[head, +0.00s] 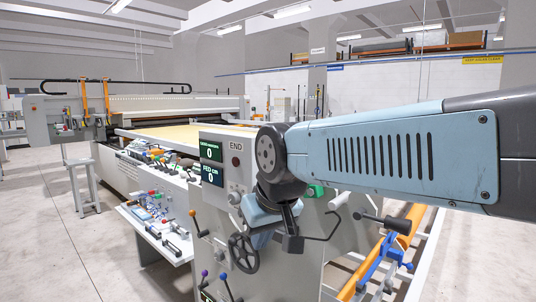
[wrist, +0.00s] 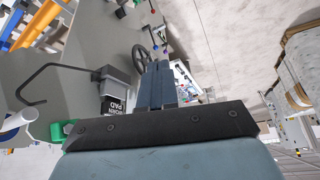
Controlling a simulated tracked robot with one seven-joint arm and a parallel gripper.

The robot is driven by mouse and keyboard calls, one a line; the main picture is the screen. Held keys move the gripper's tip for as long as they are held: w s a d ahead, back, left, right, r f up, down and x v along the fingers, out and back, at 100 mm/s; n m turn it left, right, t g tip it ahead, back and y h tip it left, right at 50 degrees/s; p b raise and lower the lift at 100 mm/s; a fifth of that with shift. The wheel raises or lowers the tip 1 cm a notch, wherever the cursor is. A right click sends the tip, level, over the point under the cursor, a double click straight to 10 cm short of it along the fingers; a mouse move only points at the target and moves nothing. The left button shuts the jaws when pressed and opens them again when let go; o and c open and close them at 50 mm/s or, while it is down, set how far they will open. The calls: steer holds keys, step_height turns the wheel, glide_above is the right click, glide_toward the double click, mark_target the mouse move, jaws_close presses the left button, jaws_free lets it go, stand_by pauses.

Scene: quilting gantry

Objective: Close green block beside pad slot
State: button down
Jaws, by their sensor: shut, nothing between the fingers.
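A green block (head: 316,190) shows on the grey machine panel, just right of my wrist in the head view. In the wrist view the green block (wrist: 62,131) is at the lower left, partly hidden by my gripper's dark mount. A dark box (wrist: 118,78) with a bent wire rod stands near it, with a black label (wrist: 115,104) ending in "PAD" below. The slot's opening cannot be made out. My gripper (wrist: 157,66) is shut and empty, its fingers together to the right of the box and apart from the green block.
A black handwheel (head: 243,253) is low on the panel, close to my gripper. A white cylindrical knob (wrist: 18,122) lies left of the green block. An orange rail (head: 400,235) runs at the right. Levers with coloured knobs stick out at the panel's left. Open floor is at far left.

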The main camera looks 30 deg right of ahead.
steer(key=w+d+r+m+g+h, duration=0.3)
steer(key=w+d+r+m+g, duration=0.15)
steer(key=w+r+m, duration=0.5)
steer(key=w+d+r+m+g+h, duration=0.35)
steer(key=w+r+m+g, duration=0.3)
steer(key=w+r, duration=0.55)
steer(key=s+d+f+t, duration=0.1)
steer(key=s+d+f, duration=0.4)
steer(key=f, duration=0.5)
steer(key=shift+s+d, duration=0.25)
steer(key=shift+d, duration=0.4)
steer(key=shift+y, duration=0.25)
